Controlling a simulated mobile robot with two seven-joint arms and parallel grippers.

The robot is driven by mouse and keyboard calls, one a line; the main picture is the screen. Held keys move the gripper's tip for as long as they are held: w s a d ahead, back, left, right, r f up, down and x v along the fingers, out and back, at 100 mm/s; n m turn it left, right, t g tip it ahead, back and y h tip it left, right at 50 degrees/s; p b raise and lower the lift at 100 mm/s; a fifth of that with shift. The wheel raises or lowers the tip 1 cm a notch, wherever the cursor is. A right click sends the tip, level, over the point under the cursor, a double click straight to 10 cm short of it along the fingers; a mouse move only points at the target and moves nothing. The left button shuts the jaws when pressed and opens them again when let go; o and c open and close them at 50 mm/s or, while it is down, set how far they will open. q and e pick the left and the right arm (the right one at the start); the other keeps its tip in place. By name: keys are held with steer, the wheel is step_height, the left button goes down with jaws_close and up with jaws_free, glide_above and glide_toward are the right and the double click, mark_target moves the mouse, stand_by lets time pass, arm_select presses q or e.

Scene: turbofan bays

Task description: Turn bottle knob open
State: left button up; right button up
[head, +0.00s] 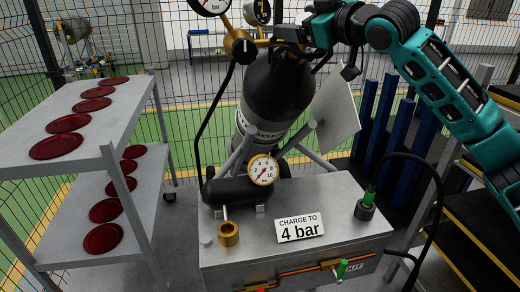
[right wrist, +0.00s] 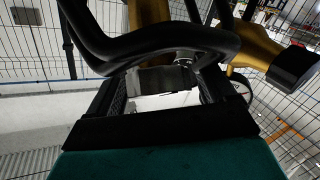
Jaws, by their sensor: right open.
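The dark gas bottle (head: 278,95) leans in a stand behind the grey bench, with brass valve fittings at its top. My right gripper (head: 290,36) is at the bottle's top, reaching in from the right. In the right wrist view, a curved black rim (right wrist: 165,42), which looks like the bottle knob, passes across in front of the open fingers (right wrist: 163,85). I cannot tell whether they touch it. In the head view the gripper mostly hides this knob. Another black knob (head: 243,47) sits on the brass fitting to the left. My left gripper is not in view.
The bench (head: 225,262) carries a gauge (head: 263,170), a brass fitting (head: 228,234), a "CHARGE TO 4 bar" sign (head: 300,228) and a green-topped connector (head: 366,205). A black hose hangs left of the bottle. A shelf (head: 150,100) with dark red discs stands left.

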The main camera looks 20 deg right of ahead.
steer(key=m+h, duration=0.2)
steer(key=m, duration=0.1)
steer(key=m+h, duration=0.2)
steer(key=m, duration=0.1)
steer(key=shift+d+t+h, duration=0.2)
steer(key=shift+t+h, duration=0.2)
steer(key=m+h, duration=0.1)
steer(key=m, duration=0.1)
steer(key=m+h, duration=0.2)
steer(key=m+g+h, duration=0.1)
steer(key=m, duration=0.1)
steer(key=shift+d+r+h, duration=0.1)
steer(key=shift+d+h, duration=0.15)
steer(key=shift+h, duration=0.05)
steer(key=b+v, duration=0.2)
steer(key=v, duration=1.1)
steer(key=w+a+f+n+g+y, duration=0.1)
steer(key=a+f+n+y, duration=0.1)
steer(key=f, duration=0.8)
steer(key=w+a+f+n+g+y, duration=0.1)
steer(key=w+a+f+n+y, duration=0.1)
steer(key=f, duration=0.9)
steer(key=w+a+f+n+g+y, duration=0.1)
steer(key=w+a+f+n+y, duration=0.1)
steer(key=f, duration=0.9)
steer(key=shift+a+n+y, duration=0.4)
steer(key=shift+a+y, duration=0.2)
steer(key=shift+a, duration=0.6)
steer(key=shift+f, duration=0.15)
